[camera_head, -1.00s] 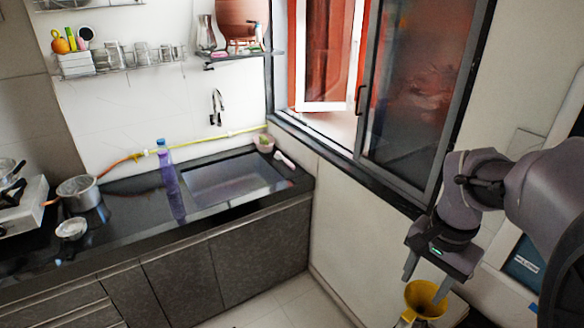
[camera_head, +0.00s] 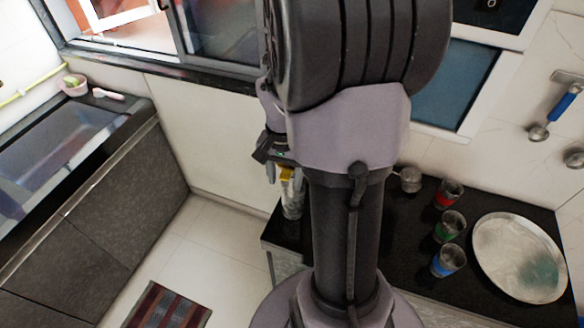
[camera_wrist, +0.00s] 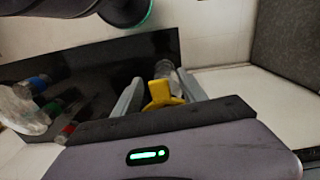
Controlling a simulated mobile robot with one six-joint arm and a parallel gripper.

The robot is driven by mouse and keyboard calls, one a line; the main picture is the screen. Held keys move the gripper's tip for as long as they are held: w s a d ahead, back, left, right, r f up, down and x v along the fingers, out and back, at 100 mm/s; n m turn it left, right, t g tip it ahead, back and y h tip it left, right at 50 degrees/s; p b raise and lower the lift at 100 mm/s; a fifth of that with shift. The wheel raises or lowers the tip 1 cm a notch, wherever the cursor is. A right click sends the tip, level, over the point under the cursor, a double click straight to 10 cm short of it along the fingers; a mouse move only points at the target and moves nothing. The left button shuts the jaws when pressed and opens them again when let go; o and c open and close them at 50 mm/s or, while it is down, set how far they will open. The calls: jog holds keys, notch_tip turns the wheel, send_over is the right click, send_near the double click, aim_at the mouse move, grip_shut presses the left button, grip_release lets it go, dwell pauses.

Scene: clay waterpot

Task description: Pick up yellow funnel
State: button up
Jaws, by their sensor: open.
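The yellow funnel (camera_head: 287,174) is mostly hidden in the head view; only a small part shows beside my arm. In the wrist view the funnel (camera_wrist: 163,93) sits between the two grey fingers of my gripper (camera_wrist: 160,78). My gripper (camera_head: 284,180) is open, with one finger on each side of the funnel. I cannot tell whether either finger touches it. A clear glass vessel (camera_head: 292,207) shows just below the funnel in the head view, at the counter's left edge. Whether the funnel rests in it is unclear.
The dark counter (camera_head: 400,242) holds a small metal pot (camera_head: 410,179), red (camera_head: 449,194), green (camera_head: 449,226) and blue (camera_head: 448,260) cups, and a round metal tray (camera_head: 518,257). The window sill (camera_head: 150,62) runs behind. Open floor (camera_head: 205,250) lies at the left, with a striped mat (camera_head: 165,306).

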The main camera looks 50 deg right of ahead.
notch_tip(320, 180, down, 2)
jog(key=shift+f, duration=0.2)
grip_shut()
